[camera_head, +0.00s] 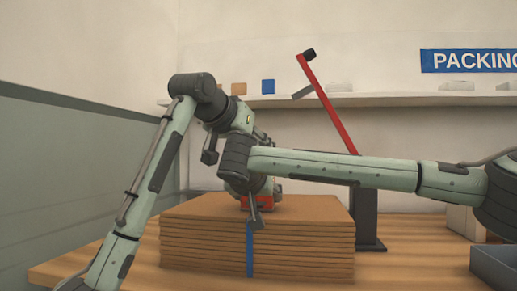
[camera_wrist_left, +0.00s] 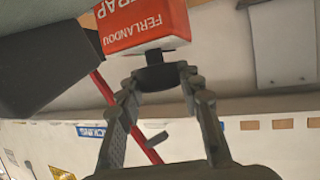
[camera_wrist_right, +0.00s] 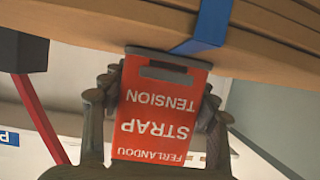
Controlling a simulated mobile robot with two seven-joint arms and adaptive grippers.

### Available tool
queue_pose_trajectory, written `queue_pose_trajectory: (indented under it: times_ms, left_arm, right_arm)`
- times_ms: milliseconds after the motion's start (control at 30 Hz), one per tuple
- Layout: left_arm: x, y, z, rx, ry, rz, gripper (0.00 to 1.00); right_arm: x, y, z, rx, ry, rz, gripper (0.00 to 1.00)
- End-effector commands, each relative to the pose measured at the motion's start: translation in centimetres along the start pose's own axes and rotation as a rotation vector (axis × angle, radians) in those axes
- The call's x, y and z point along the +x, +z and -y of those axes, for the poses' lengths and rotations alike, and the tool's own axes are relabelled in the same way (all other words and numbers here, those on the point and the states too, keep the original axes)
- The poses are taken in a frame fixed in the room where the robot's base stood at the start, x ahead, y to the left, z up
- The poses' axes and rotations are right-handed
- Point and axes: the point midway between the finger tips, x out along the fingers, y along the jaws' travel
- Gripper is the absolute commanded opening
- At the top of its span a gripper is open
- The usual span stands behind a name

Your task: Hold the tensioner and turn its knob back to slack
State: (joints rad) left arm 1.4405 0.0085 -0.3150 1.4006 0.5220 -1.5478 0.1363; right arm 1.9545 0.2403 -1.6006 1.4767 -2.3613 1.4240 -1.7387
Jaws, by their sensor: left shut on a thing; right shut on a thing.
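The red strap tensioner (camera_head: 252,207) sits on top of a stack of flat brown cardboard (camera_head: 300,245) with a blue strap (camera_head: 250,255) down its front. My right gripper (camera_wrist_right: 155,88) is shut on the tensioner's red body (camera_wrist_right: 160,122), one finger on each side of its lettered face. My left gripper (camera_wrist_left: 160,76) is shut on the dark round knob (camera_wrist_left: 157,56) at the tensioner's end. In the head view, my right forearm hides most of the left gripper and the knob. How far the knob is turned cannot be told.
A red lever (camera_head: 330,108) on a dark post (camera_head: 365,220) stands right behind the stack. A grey bin (camera_head: 497,264) and pale boxes (camera_head: 465,221) are at the right. A wall shelf (camera_head: 390,98) holds small items. The table is bare left of the stack.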

Motion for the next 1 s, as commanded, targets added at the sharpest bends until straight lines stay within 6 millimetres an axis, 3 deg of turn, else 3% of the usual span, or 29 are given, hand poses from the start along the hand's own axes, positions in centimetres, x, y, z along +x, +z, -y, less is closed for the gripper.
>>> queue_pose_trajectory:
  times_ms: [167, 200, 367, 733, 867, 1000]
  left_arm:
    - [0.0, -0.1, 0.1, -0.001, -0.001, -0.001, 0.07]
    - [0.0, -0.1, 0.1, 0.000, -0.001, -0.001, 0.37]
    - [0.0, -0.1, 0.1, 0.000, 0.000, -0.001, 0.57]
    - [-0.5, -0.1, 0.0, 0.002, 0.002, -0.002, 0.57]
    - [-2.2, -0.2, 0.1, 0.003, 0.001, -0.004, 0.57]
    - [-5.2, -0.2, 0.1, 0.002, 0.001, -0.005, 0.57]
  right_arm:
    - [-0.1, -0.3, 0.0, 0.004, 0.000, -0.005, 0.00]
    - [-0.1, -0.3, 0.0, 0.004, 0.000, -0.005, 0.00]
    - [-0.1, -0.3, 0.0, 0.004, -0.001, -0.005, 0.00]
    - [-0.1, -0.3, 0.0, 0.004, -0.001, -0.005, 0.00]
    - [-0.1, -0.3, 0.0, 0.004, -0.001, -0.005, 0.00]
    - [-0.1, -0.3, 0.0, 0.004, -0.001, -0.005, 0.00]
